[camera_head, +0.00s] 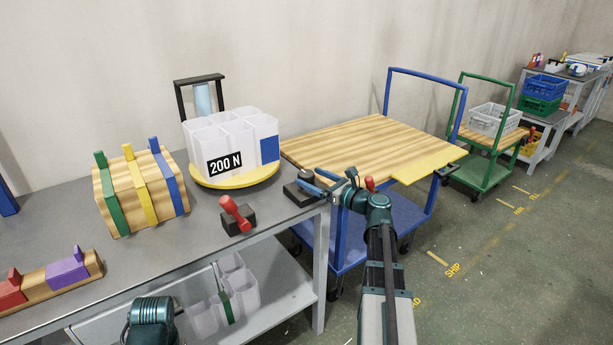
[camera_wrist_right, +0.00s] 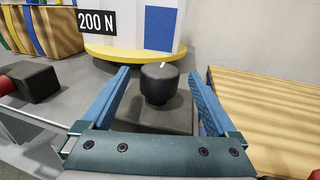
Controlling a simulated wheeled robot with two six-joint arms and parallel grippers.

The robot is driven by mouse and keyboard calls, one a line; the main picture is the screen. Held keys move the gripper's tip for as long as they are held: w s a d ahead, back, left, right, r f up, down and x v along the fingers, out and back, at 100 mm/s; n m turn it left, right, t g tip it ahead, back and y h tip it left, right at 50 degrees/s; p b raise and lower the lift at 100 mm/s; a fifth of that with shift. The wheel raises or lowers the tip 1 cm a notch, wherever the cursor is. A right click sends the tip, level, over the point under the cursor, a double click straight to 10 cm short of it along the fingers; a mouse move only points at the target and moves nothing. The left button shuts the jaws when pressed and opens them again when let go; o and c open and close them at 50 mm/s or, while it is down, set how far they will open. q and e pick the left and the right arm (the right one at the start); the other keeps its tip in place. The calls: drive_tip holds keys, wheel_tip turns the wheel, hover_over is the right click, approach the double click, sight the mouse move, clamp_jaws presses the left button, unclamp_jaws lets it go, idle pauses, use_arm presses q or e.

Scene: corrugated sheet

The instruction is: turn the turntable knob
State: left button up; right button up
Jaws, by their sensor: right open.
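The black round knob (camera_head: 305,176) stands on a dark square base at the right front corner of the grey table. It also shows in the right wrist view (camera_wrist_right: 159,82). Behind it is the turntable (camera_head: 237,180), a yellow disc carrying a white divided bin (camera_head: 230,143) marked 200 N. My right gripper (camera_head: 318,183) is open, with its blue fingers on either side of the knob in the wrist view. Gaps show between knob and fingers there. My left gripper is not in view; only a teal part of my left arm shows at the bottom of the head view.
A red lever on a black block (camera_head: 237,217) stands left of the knob. A wooden block with coloured straps (camera_head: 140,192) is further left. A blue cart with a wooden top (camera_head: 350,145) adjoins the table's right side. White bins (camera_head: 233,285) sit on the lower shelf.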

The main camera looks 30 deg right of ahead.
drive_tip(key=shift+x, duration=1.35)
drive_tip(key=c, duration=1.4)
